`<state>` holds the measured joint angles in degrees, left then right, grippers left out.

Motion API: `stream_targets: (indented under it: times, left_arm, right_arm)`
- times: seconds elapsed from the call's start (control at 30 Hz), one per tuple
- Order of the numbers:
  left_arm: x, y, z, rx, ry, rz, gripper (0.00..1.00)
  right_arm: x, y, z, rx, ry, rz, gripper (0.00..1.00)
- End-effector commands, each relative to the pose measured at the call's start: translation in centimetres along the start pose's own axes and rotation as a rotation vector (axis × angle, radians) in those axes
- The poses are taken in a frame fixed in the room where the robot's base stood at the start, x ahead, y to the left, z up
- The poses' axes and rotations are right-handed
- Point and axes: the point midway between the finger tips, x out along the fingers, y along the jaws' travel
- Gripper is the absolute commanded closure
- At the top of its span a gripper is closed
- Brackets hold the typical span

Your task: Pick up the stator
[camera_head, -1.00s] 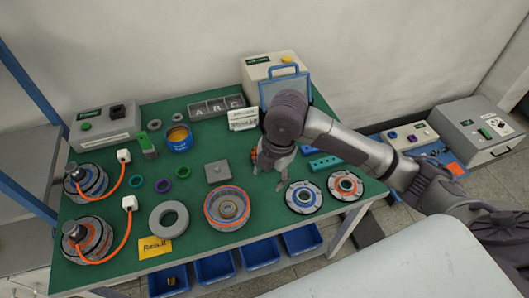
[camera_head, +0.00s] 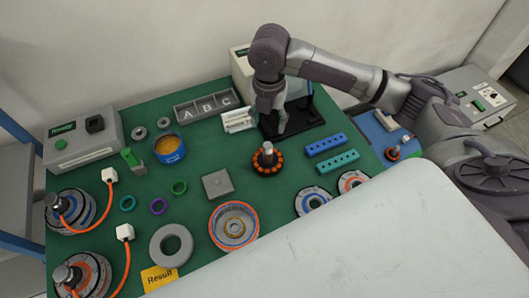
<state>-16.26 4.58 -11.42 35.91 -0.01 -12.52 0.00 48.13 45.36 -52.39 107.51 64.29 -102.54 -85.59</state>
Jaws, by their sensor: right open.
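The stator (camera_head: 267,161), a ring of orange-copper windings with a dark core and a grey upright shaft, stands on the green table (camera_head: 213,155), left of centre of the right half. My right gripper (camera_head: 281,127) points down behind the stator, slightly to its right, over a black stand (camera_head: 300,117). It is open and apart from the stator, with nothing seen in it. Its fingers are small and partly hard to separate. My left gripper is not in view.
A grey square plate (camera_head: 217,184) and an orange-rimmed ring housing (camera_head: 233,226) are to the left and front. A white card (camera_head: 238,120) stands behind. A pale surface covers the front right.

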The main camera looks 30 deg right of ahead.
Motion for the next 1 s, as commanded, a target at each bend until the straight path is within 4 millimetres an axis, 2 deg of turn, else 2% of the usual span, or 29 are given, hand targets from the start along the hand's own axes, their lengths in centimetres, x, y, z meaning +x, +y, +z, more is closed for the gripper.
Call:
stream_targets:
  times: [0.1,0.27,0.43,0.67,0.8,1.0]
  left_arm:
    - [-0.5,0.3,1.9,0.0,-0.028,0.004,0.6]
    - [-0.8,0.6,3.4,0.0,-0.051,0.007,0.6]
    - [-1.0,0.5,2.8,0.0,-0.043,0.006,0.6]
    - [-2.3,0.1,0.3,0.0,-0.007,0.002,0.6]
    - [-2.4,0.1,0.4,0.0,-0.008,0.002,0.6]
    - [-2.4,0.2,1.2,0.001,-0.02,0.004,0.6]
  right_arm:
    - [2.5,-0.1,-0.1,0.002,0.005,-0.004,0.42]
    - [4.9,0.0,-0.1,0.001,0.002,-0.001,0.42]
    - [6.0,0.0,-0.1,0.001,0.002,0.0,0.42]
    - [9.0,-0.1,-0.6,0.001,0.003,-0.003,0.42]
    - [10.7,0.0,-0.5,0.001,0.001,0.0,0.42]
    - [11.1,0.0,-0.4,0.0,-0.001,0.001,0.42]
